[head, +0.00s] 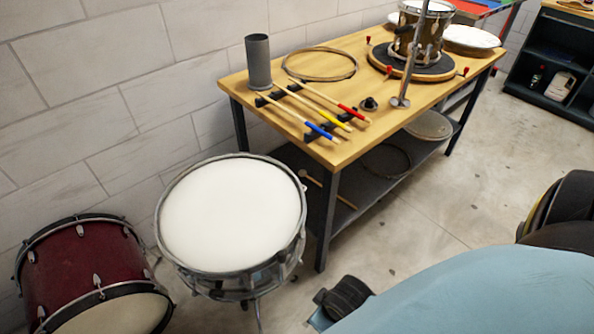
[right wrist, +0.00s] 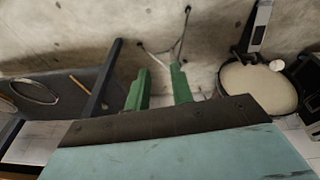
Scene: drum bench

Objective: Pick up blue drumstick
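The blue drumstick (head: 320,131) has a pale wooden shaft and a blue band near its end. It lies across black holders on the wooden workbench (head: 235,83), the nearest of three sticks in the head view. A yellow-banded stick (head: 333,121) and a red-banded stick (head: 346,108) lie beside it. My right gripper shows in the right wrist view as two green fingers (right wrist: 159,80), apart with nothing between them. Floor shows behind them, and the blue drumstick is not visible in that view. My left gripper is not in view.
A grey cylinder (head: 258,62) stands near the sticks at the bench's back left. A metal stand (head: 401,100) rises to their right. A white-headed snare drum (head: 232,212) and a red drum (head: 78,265) stand left of the bench. Open floor (head: 420,230) lies in front.

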